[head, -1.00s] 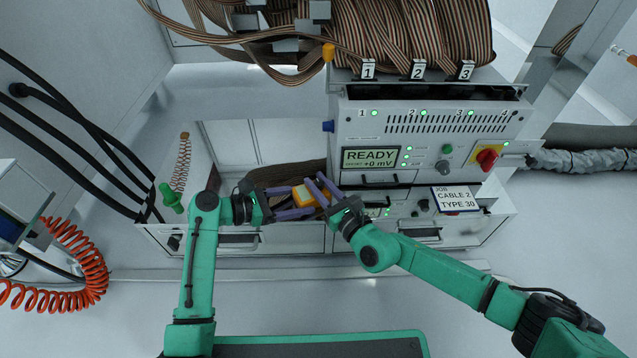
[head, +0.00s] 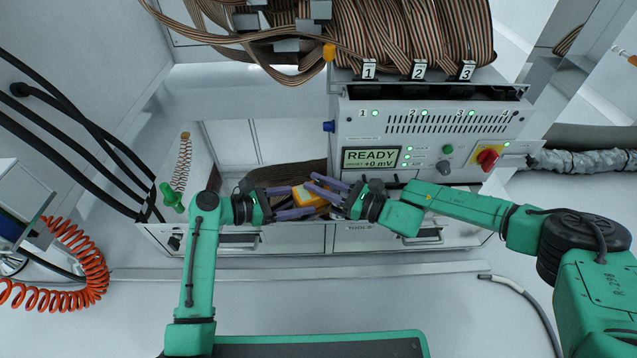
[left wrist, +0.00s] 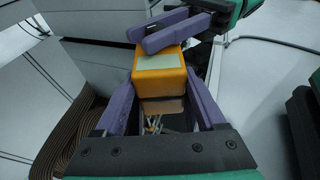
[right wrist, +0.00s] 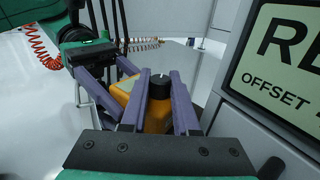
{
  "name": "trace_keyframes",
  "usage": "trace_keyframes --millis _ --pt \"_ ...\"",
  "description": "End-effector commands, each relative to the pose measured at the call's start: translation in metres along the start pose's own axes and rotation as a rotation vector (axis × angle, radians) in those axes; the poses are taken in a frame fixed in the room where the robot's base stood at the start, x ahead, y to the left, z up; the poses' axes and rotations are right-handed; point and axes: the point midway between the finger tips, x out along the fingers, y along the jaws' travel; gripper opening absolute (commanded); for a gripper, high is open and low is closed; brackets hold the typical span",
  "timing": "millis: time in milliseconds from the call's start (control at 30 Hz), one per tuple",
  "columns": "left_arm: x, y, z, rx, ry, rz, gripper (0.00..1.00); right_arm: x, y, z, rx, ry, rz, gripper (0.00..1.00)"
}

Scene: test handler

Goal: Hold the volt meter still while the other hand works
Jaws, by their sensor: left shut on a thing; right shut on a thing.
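The volt meter (head: 303,197) is a small yellow-orange box with a pale label on one face, best seen in the left wrist view (left wrist: 160,82). My left gripper (head: 297,202) is shut on its body, one finger on each side. The meter is held above the drawer front. A black round dial (right wrist: 160,86) with a white mark sits on the meter in the right wrist view. My right gripper (right wrist: 158,88) is shut on this dial, with a finger on each side. In the head view the right fingers hide part of the meter and the dial.
The tester panel (head: 430,125) reads READY and +0 mV, just right of my right gripper. A brown striped ribbon cable bundle (head: 410,40) hangs above it. A red coiled hose (head: 90,270) and a green-handled tool (head: 172,198) are at left. Drawers (head: 285,238) lie below.

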Motion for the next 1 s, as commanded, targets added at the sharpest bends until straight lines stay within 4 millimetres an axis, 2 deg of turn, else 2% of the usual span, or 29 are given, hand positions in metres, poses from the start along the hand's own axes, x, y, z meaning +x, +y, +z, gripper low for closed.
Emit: trace_keyframes --millis 533,567,633,1000 --pt "0.0006 -0.0011 0.0003 0.001 -0.001 -0.004 0.37 -0.0006 -0.0014 0.0000 0.002 0.005 0.038 0.00" --pt "0.0005 -0.0011 0.0003 0.001 -0.001 -0.004 0.37 -0.0006 -0.0015 0.0000 0.002 0.005 0.038 0.33" --pt "0.0005 -0.0010 0.0003 0.001 -0.001 -0.003 0.37 -0.0007 -0.0014 0.0000 0.002 0.005 0.038 0.59" --pt "0.0001 -0.0004 0.0003 0.001 -0.001 -0.001 0.37 -0.0056 -0.0019 -0.0004 0.001 0.006 0.037 0.60"
